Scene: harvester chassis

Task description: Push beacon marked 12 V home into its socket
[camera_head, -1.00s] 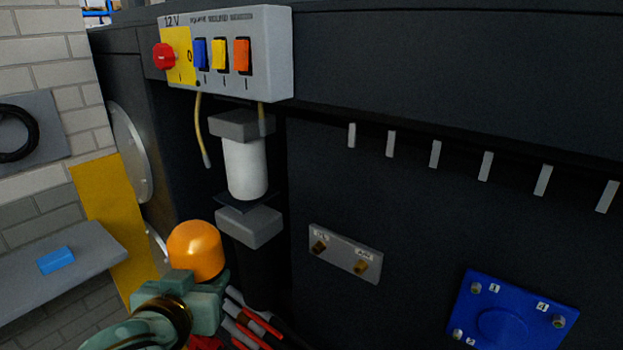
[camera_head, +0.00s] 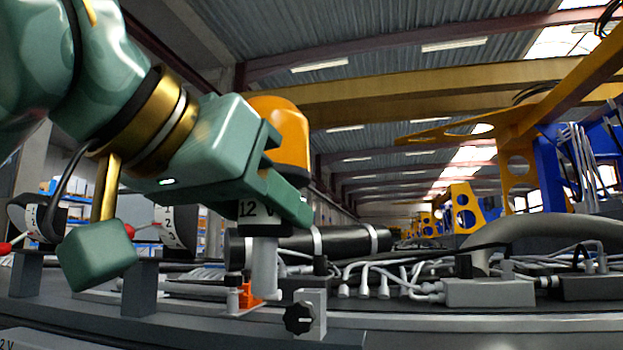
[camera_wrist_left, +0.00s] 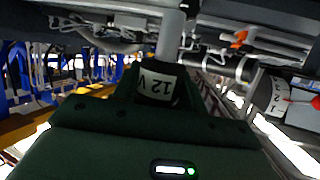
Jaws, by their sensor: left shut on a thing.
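The beacon (camera_head: 282,132) has an orange dome and a dark base with a white 12 V label. My left gripper (camera_head: 287,182) is shut on it and holds it upright, dome up. The base is right above a grey upright post (camera_head: 265,265), in line with it as seen from here. I cannot tell whether the base touches the post or how deep it sits. In the left wrist view the label (camera_wrist_left: 158,87) shows upside down, with the grey post (camera_wrist_left: 171,35) beyond it. The socket's mouth is hidden by the base. My right gripper is not in view.
A bracket with a black knob (camera_head: 299,318) and an orange part (camera_head: 248,294) stand close to the post. A black cylinder (camera_head: 345,241) and white cables (camera_head: 385,272) lie behind. Labelled round parts (camera_head: 177,228) are at left, under my arm. Space above the beacon is open.

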